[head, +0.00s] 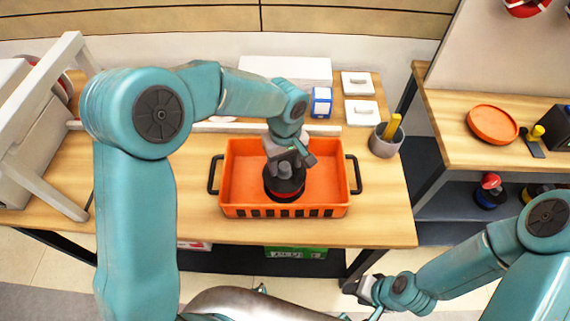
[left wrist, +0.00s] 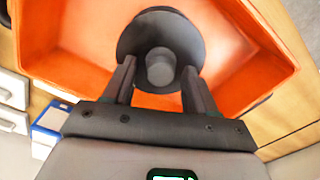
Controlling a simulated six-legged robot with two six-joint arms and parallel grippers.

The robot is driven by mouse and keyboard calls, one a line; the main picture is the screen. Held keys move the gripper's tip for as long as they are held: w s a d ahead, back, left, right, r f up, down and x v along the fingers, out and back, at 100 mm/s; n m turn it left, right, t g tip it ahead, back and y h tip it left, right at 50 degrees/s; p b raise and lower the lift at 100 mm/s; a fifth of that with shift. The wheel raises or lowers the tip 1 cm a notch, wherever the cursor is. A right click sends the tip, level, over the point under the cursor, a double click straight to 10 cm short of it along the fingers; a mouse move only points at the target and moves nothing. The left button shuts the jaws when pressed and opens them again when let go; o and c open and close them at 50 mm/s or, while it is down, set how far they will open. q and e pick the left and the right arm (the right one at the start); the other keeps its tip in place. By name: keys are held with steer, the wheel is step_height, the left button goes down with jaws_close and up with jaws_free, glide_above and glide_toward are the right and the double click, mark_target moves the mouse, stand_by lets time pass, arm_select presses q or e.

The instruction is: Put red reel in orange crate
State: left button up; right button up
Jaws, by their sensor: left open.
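The orange crate (head: 240,175) stands on the wooden table, with a black handle at each side. A reel (head: 284,190) with a dark top and a red lower edge is inside it, near the middle front. My left gripper (head: 287,168) is over the reel. In the left wrist view, the reel (left wrist: 160,35) shows a dark round flange and a grey hub. My left fingers (left wrist: 157,85) are apart, one on each side of the hub, and the crate (left wrist: 245,50) surrounds them. My right gripper (head: 362,288) is low at the right, in front of the table; its jaws are too small to judge.
A grey cup (head: 383,145) with a yellow item stands right of the crate. A blue-and-white box (head: 321,102) and white boxes (head: 356,83) lie behind. A second table (head: 450,130) at right holds an orange dish (head: 493,124).

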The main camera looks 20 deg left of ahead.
arm_select(q)
step_height(320, 180, up, 11)
steer(key=shift+f, duration=0.15)
steer(key=shift+s, duration=0.1)
stand_by(0.5)
